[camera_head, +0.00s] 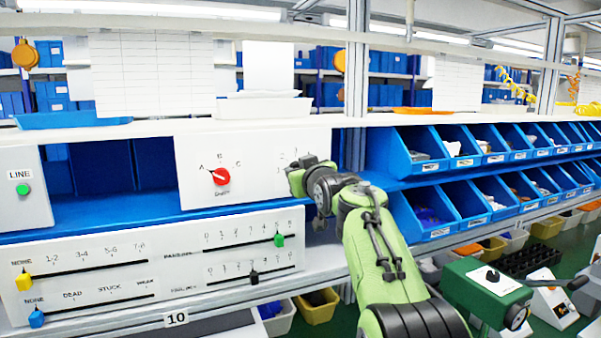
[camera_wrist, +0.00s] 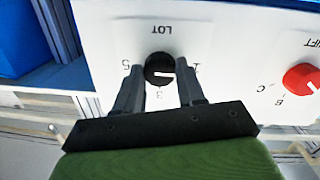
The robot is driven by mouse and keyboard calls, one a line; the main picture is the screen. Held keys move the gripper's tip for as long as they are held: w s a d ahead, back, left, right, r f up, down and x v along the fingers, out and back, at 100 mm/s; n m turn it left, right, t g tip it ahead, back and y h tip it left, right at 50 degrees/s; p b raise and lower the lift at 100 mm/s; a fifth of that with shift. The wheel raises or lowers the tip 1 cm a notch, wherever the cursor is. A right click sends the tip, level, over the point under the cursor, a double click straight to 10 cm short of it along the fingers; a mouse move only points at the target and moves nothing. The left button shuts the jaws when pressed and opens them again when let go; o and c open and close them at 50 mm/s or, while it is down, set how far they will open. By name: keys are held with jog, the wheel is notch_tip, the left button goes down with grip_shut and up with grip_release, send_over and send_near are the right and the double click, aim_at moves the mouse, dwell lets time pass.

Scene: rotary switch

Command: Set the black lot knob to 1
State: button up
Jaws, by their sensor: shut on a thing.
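The black LOT knob (camera_wrist: 159,69) sits on a white panel, which appears upside down in the wrist view. In the head view my gripper (camera_head: 299,172) is at the right part of the white panel (camera_head: 262,180) and hides the knob.
A slider panel (camera_head: 150,285) is below. Blue bins (camera_head: 420,150) stand right.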

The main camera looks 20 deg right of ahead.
jog(key=shift+w+f, duration=0.1)
jog(key=shift+f, duration=0.25)
jog(key=o, duration=0.9)
jog(key=shift+o, duration=0.8)
jog(key=shift+r, duration=0.2)
jog(key=s+a+r+b, duration=0.1)
jog(key=s+b, duration=0.2)
jog(key=s, duration=1.2)
jog(key=shift+s, duration=0.35)
jog(key=shift+a, duration=0.1)
